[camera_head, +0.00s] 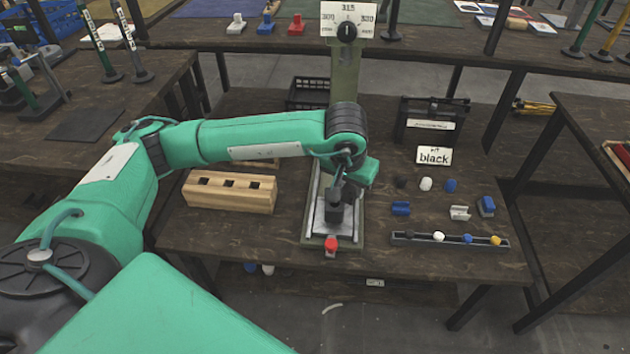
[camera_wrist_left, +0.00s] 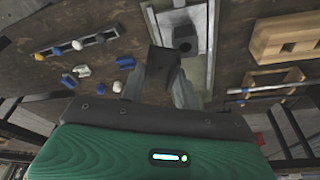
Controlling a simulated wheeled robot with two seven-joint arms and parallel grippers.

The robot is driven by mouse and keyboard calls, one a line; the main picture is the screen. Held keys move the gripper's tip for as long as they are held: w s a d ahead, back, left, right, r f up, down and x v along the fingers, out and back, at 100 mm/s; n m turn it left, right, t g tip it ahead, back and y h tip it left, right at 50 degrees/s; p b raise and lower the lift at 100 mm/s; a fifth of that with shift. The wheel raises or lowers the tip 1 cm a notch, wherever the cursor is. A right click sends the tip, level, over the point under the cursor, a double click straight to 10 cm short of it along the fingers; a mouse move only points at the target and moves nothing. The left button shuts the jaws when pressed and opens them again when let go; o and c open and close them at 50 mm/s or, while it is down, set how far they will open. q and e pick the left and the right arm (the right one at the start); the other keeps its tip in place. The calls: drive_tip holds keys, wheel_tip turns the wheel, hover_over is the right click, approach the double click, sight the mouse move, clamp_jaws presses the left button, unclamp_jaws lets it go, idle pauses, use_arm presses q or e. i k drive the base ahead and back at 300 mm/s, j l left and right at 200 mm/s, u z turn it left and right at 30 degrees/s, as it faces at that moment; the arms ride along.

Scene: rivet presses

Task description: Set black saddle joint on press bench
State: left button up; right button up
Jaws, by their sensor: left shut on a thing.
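My left gripper (camera_head: 338,188) points down over the plate of the press (camera_head: 346,225) in the middle of the bench (camera_head: 270,235). It is shut on a dark piece, which looks like the black saddle joint (camera_wrist_left: 160,66); the wrist view shows it between the fingertips (camera_wrist_left: 160,85). A dark block (camera_wrist_left: 185,40) with a round top sits on the press plate just beyond the held piece. In the head view gripper, piece and block overlap, so I cannot tell whether they touch. A sign (camera_head: 434,156) reads "fit black". My right gripper is not in view.
A wooden block with square holes (camera_head: 229,204) stands left of the press, and a red lever tip (camera_head: 330,245) at its front. Blue (camera_head: 400,208) and white (camera_head: 459,213) saddle pieces, small caps and a narrow rail (camera_head: 450,241) with coloured knobs lie to the right.

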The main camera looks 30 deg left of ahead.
sight(231, 234)
drive_tip(key=u, duration=1.55)
